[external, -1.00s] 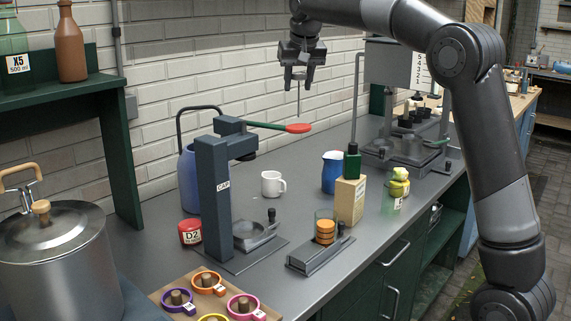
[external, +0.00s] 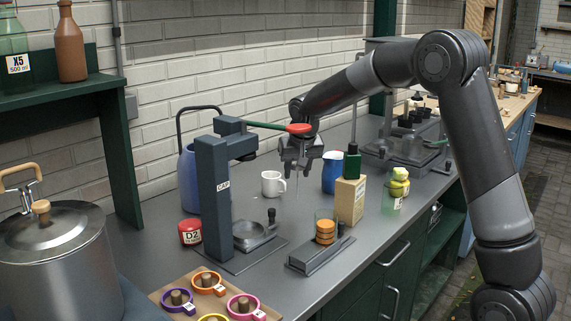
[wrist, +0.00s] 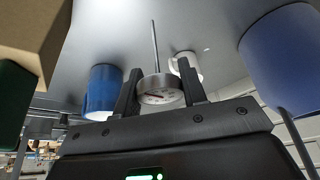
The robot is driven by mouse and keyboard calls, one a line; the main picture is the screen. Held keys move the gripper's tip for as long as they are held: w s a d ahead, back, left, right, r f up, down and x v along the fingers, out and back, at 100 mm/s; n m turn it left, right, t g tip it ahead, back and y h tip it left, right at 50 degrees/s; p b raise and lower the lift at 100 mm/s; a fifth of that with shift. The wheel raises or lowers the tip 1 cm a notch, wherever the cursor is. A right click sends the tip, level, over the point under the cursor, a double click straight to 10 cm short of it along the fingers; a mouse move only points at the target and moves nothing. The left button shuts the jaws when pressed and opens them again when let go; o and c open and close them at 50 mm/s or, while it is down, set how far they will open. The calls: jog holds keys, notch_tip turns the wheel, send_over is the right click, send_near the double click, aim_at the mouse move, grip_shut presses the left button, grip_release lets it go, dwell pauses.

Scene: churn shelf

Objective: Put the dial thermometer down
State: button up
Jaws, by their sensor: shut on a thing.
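My gripper (external: 298,158) is low over the counter, behind the red-tipped lever of the press. In the wrist view my gripper (wrist: 163,88) is shut on the round metal head of the dial thermometer (wrist: 160,92), whose dial faces the camera. The thermometer's thin stem points away from the gripper toward the grey counter (wrist: 215,30). In the external view the stem (external: 297,187) hangs down as a thin line between the white mug and the blue jug. I cannot tell whether its tip touches the counter.
A tan box-shaped bottle (external: 349,201) stands in front of the jug. The capping press (external: 213,195) and its red-tipped lever (external: 299,129) are nearer the camera. Bare counter lies around the mug.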

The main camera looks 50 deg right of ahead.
jog(key=shift+f, duration=2.3)
jog(key=shift+f, duration=0.1)
jog(key=o, duration=1)
jog(key=shift+c, duration=0.2)
jog(key=shift+r, duration=0.45)
jog(key=v, duration=1.1)
jog(key=shift+r, duration=0.2)
jog(key=shift+s+a, duration=0.1)
